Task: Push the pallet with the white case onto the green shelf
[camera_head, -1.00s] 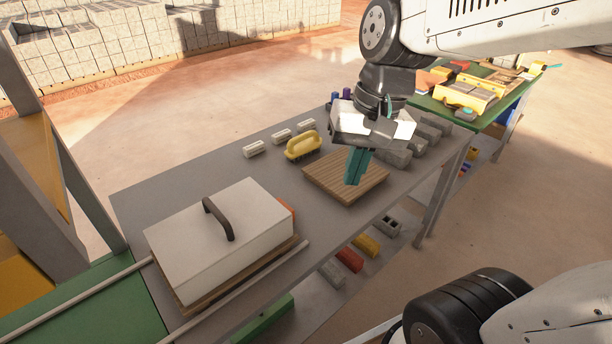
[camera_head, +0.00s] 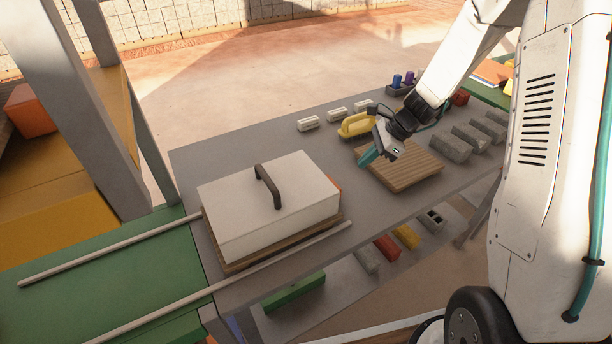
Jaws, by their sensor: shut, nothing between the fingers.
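The white case (camera_head: 240,222) with a dark handle lies on a wooden pallet (camera_head: 334,220) at the left end of the grey table. The pallet sits between two pale rails (camera_head: 296,242) that run left over the green shelf (camera_head: 70,290). The shelf adjoins the table's left end, and the pallet is on the grey side. My gripper (camera_head: 368,158) is shut and empty, with teal fingers. It is to the right of the case and apart from it, over the left edge of an empty slatted wooden board (camera_head: 412,170).
A yellow-handled brush (camera_head: 356,124) and several small white blocks (camera_head: 308,123) lie along the back. Several grey blocks (camera_head: 450,147) lie at right. A grey post (camera_head: 85,100) stands by the shelf. The table between case and board is bare.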

